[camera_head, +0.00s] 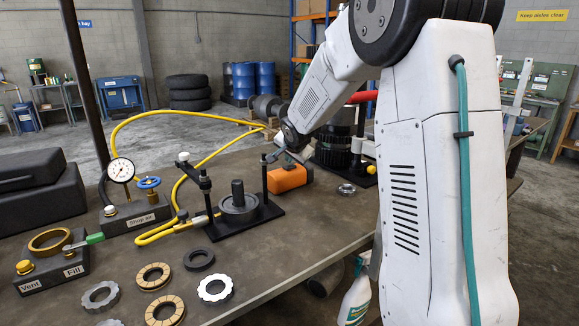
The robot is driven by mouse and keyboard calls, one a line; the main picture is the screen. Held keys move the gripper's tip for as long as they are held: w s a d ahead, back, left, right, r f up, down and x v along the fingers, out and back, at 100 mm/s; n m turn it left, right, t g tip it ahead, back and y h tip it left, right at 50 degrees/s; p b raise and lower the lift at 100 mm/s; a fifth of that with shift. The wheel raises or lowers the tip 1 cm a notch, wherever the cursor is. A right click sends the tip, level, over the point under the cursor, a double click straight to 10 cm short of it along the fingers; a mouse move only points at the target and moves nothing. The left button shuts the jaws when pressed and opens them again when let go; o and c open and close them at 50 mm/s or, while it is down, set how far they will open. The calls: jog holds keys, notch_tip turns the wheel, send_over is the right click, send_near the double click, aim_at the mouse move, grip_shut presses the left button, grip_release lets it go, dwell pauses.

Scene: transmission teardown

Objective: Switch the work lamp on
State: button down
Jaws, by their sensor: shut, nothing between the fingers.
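An orange, block-shaped body (287,179), which may be the work lamp, lies on the workbench behind the black press frame. No lit bulb or glow shows on it, and I cannot make out a switch. My gripper (271,157) is shut and empty at the end of my white arm. It appears just above the orange body's upper left end in the picture; I cannot tell whether it touches it.
The black press frame (246,222) with a gear and upright posts stands close by. A shop air box (135,217), pressure gauge (121,170), yellow hoses and a vent/fill block (52,272) are left. Several rings lie in front. A dark cylindrical housing (333,150) stands behind right.

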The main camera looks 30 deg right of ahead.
aim_at(289, 167)
jog(key=shift+f, duration=0.15)
dwell(0.4)
jog(key=shift+f, duration=0.3)
jog(key=shift+r, duration=0.45)
jog(key=shift+r, duration=0.15)
jog(key=shift+a+r, duration=0.1)
jog(key=shift+r, duration=2.8)
